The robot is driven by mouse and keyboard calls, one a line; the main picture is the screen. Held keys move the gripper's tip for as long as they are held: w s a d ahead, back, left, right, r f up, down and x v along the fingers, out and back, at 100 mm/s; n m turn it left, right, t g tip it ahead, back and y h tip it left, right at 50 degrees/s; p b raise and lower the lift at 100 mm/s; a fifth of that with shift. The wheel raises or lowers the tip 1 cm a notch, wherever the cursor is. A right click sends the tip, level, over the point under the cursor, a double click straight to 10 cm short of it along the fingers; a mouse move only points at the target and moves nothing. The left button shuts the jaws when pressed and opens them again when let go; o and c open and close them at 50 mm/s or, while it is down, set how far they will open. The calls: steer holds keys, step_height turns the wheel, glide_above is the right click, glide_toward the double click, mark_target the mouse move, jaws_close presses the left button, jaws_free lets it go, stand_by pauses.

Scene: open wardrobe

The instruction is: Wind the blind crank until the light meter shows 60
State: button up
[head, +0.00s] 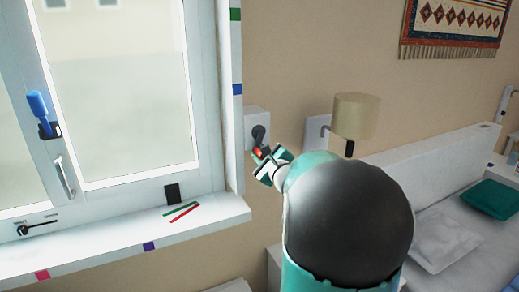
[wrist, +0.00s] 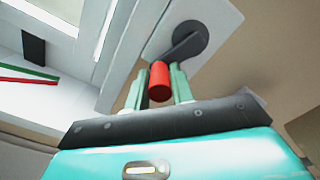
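The blind crank is on a pale box (head: 257,120) on the wall right of the window. It has a dark round hub and arm (wrist: 187,44) and a red handle (wrist: 160,82). My gripper (head: 268,166) is at the crank, with its two pale green fingers (wrist: 160,88) on either side of the red handle, apparently closed on it. The crank arm slants down from the hub to the handle. A small dark upright block (head: 172,193) stands on the sill; I cannot tell whether it is the light meter. No reading is legible.
The window (head: 130,90) has bright panes and a blue-handled item (head: 38,104) on its frame. Red and green strips (head: 181,212) lie on the sill. A small marked panel with a black pointer (head: 37,229) is at lower left. A lamp (head: 355,115) and bed (head: 450,215) are right.

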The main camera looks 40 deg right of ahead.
mark_target(253, 148)
steer(key=shift+a, duration=0.1)
steer(key=shift+w+a+r, duration=0.25)
steer(key=shift+a+r, duration=0.35)
steer(key=shift+a, duration=0.2)
steer(key=shift+w+a+r, duration=0.15)
steer(key=shift+a+r, duration=0.3)
steer(key=shift+r, duration=0.25)
steer(key=shift+d+r, duration=0.1)
steer(key=shift+o, duration=1)
steer(key=shift+r, duration=0.85)
